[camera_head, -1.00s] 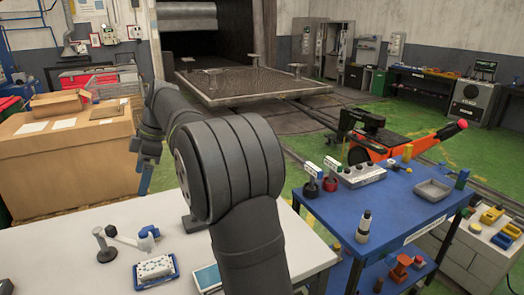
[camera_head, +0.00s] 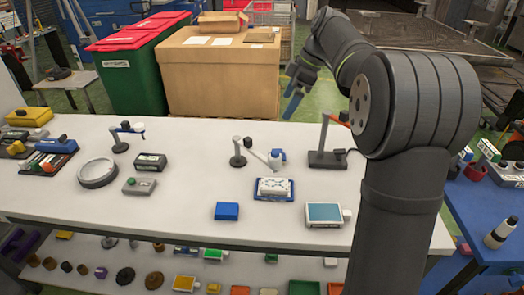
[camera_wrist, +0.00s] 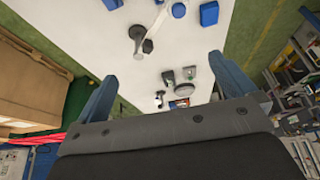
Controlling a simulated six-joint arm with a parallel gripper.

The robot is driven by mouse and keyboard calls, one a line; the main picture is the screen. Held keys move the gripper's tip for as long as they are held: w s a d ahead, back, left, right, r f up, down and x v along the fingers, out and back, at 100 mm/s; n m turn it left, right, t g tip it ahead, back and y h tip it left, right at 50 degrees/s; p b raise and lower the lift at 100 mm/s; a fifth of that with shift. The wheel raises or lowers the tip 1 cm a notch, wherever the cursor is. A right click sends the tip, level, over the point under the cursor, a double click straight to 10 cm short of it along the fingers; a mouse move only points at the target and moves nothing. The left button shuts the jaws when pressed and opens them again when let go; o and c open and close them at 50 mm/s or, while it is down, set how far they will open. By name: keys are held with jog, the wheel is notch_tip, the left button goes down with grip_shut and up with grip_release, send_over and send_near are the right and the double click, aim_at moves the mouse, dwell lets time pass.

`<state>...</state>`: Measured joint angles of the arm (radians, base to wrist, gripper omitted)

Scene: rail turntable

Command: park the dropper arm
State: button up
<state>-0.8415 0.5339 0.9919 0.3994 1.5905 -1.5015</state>
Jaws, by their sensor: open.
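The dropper arm (camera_head: 259,156) is a pale bar reaching right from a dark round-based stand (camera_head: 238,152) on the white bench. Its blue and white head (camera_head: 277,158) hangs at the rear edge of a white plate (camera_head: 273,186) on a blue tray. My gripper (camera_head: 291,95) is raised beyond the bench's rear edge, apart from the dropper arm, with its blue fingers spread and empty. In the wrist view, the open fingers (camera_wrist: 165,88) frame the bench surface. A pale arm with round parts (camera_wrist: 160,21) shows near the top there, though its details are unclear.
A black stand (camera_head: 327,158) stands to the right of the dropper. Another stand with an arm (camera_head: 121,137), a round dish (camera_head: 98,173) and small boxes are to the left. A blue block (camera_head: 227,211) and a screened device (camera_head: 325,213) lie in front. A cardboard box (camera_head: 220,75) stands behind.

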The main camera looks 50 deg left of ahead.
jog(key=c, duration=0.3)
jog(key=shift+s+a+n, duration=0.15)
jog(key=shift+a+n, duration=0.15)
jog(key=shift+a, duration=0.1)
jog(key=c, duration=0.3)
jog(key=a+n, duration=0.1)
jog(key=a, duration=0.1)
jog(key=s+a+n+t+h, duration=0.1)
jog(key=a+n, duration=0.1)
jog(key=shift+s+a+r, duration=0.1)
jog(key=shift+s+r, duration=0.05)
jog(key=shift+s, duration=0.05)
jog(key=c, duration=0.6)
jog(key=n+t+h, duration=0.2)
jog(key=n, duration=0.4)
send_over(248, 138)
notch_tip(248, 138, down, 16)
jog(key=shift+s+f, duration=0.1)
jog(key=shift+f, duration=0.15)
grip_shut()
